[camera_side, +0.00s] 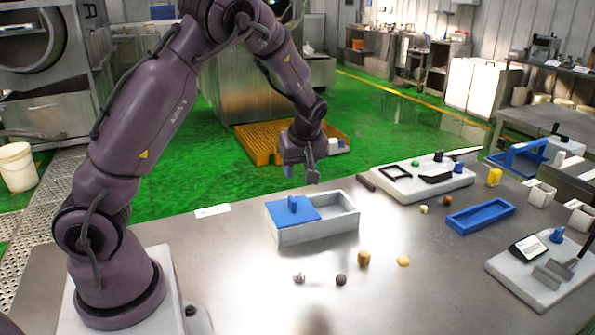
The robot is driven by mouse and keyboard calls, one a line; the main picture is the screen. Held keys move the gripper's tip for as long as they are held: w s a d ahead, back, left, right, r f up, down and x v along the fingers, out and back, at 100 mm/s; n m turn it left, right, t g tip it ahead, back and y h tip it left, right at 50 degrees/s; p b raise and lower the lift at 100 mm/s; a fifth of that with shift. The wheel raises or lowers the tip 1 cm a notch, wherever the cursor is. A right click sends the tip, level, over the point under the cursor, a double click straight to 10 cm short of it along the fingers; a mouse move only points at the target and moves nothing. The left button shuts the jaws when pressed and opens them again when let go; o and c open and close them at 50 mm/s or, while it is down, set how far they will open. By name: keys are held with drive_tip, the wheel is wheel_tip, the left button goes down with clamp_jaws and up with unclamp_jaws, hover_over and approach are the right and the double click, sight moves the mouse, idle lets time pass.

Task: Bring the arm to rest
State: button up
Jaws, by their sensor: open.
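My gripper (300,172) hangs above the back edge of the steel table, pointing down. It is open, with nothing seen between its fingers. It is above and behind a grey box (318,231) and apart from it. A blue sliding lid (292,209) with an upright handle covers the left part of the box; the right part is uncovered. My arm rises from its base at the left and bends over the table.
Small lumps (363,259) lie in front of the box.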

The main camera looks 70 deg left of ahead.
drive_tip(key=s+d+r+m+t+h, duration=0.4)
drive_tip(key=s+d+r+m, duration=1.2)
drive_tip(key=d, duration=0.4)
drive_tip(key=shift+s+d+m+t+h, duration=0.3)
drive_tip(key=shift+s+m+t, duration=0.35)
drive_tip(key=shift+s, duration=0.35)
